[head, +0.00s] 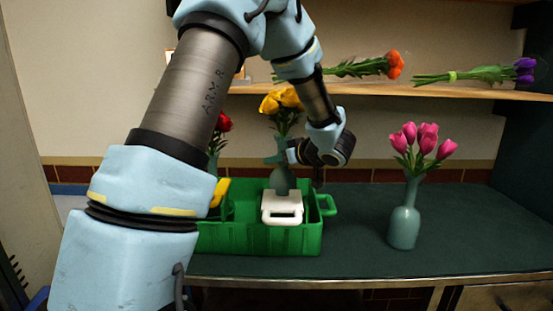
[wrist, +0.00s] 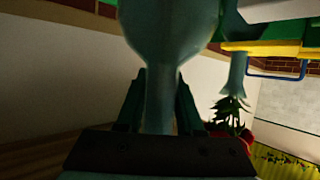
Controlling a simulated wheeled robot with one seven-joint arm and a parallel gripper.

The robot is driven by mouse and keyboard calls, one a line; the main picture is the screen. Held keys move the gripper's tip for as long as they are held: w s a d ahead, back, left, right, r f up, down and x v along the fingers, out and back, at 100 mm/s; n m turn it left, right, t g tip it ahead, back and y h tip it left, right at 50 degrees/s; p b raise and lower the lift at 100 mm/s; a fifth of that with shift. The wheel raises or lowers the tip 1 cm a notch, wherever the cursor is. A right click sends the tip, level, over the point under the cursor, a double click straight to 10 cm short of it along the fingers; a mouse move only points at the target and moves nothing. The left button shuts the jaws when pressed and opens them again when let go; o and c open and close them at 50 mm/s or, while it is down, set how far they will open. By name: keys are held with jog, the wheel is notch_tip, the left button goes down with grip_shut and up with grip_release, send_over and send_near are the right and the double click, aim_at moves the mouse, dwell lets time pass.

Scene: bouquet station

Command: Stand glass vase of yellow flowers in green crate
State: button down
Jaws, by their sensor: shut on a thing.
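The teal-grey glass vase (head: 282,182) of yellow flowers (head: 281,100) is upright over the right part of the green crate (head: 250,240). Its base is hidden behind a white piece at the crate's front, so I cannot tell whether it touches the crate floor. My gripper (head: 287,153) comes from the right and is shut on the vase's neck. In the wrist view the vase (wrist: 165,35) appears upside down, its neck between the fingers of my gripper (wrist: 158,105).
The white piece (head: 282,220) is at the crate's front. Red flowers (head: 221,124) stand at the left, partly behind my arm. A vase (head: 403,228) of pink tulips stands right of the crate. A shelf (head: 440,92) above holds orange (head: 393,65) and purple (head: 524,68) flowers.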

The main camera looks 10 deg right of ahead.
aim_at(276, 173)
jog(key=shift+f+b, duration=1.05)
jog(key=shift+f, duration=1.5)
jog(key=c, duration=0.8)
grip_release()
jog(key=o, duration=0.3)
jog(key=shift+o, duration=0.2)
jog(key=shift+f, duration=0.1)
